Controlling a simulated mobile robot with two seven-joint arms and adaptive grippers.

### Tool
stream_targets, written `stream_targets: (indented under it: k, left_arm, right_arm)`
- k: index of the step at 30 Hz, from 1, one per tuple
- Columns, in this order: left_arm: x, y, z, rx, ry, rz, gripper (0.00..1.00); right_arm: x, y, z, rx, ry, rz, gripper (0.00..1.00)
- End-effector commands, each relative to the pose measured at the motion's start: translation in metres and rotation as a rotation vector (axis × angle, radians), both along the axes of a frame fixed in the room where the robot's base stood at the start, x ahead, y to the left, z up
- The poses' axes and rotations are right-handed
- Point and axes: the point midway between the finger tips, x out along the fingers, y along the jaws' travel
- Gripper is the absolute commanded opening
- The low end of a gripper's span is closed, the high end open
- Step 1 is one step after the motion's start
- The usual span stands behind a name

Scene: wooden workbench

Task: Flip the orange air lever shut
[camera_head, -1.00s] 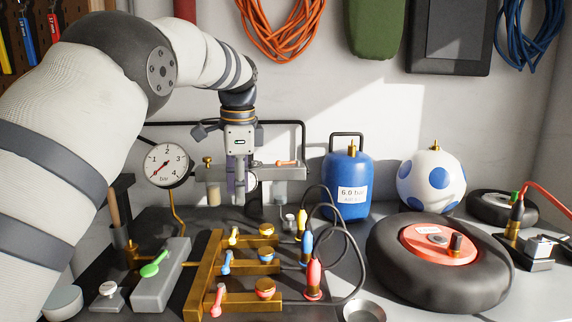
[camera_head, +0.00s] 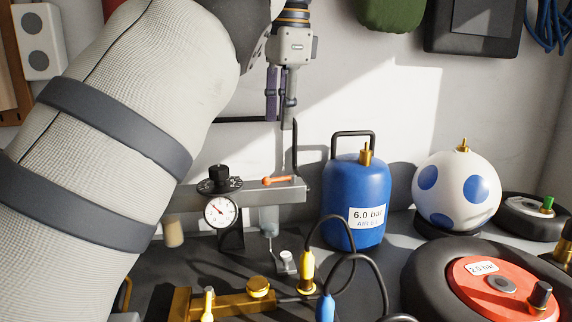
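The orange air lever (camera_head: 281,180) lies roughly level on top of a grey pipe block (camera_head: 292,192) in front of the back wall. A small round gauge (camera_head: 221,211) and a black knob (camera_head: 219,177) are to its left. My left gripper (camera_head: 281,122) hangs from the top with its fingers pointing down, above the lever in the picture and apart from it. Its two fingers look close together with nothing between them. The distance in depth between fingers and lever is hard to tell. My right gripper is out of view.
A blue air tank (camera_head: 357,207) labelled 6.0 bar stands right of the lever. A white ball with blue spots (camera_head: 455,190) and a tyre with a red hub (camera_head: 425,275) are further right. Hoses with yellow (camera_head: 306,272) and blue ends lie in front, near a brass rack (camera_head: 230,304).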

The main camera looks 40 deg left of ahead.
Motion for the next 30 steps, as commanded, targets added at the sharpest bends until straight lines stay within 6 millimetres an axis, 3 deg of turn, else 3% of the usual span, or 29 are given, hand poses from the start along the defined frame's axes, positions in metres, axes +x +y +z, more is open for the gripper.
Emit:
stream_targets:
  k: [9,13,18,25,29,30]
  left_arm:
    - [0.008,0.012,-0.082,0.0,0.014,0.003,0.28]
    - [0.01,0.017,-0.104,0.0,0.011,0.002,0.28]
    - [0.011,0.02,-0.115,0.0,0.004,0.001,0.28]
    - [0.011,0.02,-0.114,0.0,0.002,0.0,0.28]
    - [0.011,0.02,-0.114,0.0,0.002,0.0,0.01]
    - [0.011,0.02,-0.114,0.0,0.002,0.0,0.0]
  right_arm:
    - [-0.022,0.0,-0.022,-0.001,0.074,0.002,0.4]
    - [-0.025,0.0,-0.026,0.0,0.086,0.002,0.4]
    - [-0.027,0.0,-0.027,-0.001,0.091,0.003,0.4]
    - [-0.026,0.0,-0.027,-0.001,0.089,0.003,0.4]
    - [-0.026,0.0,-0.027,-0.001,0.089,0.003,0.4]
    - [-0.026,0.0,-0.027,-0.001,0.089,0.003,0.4]
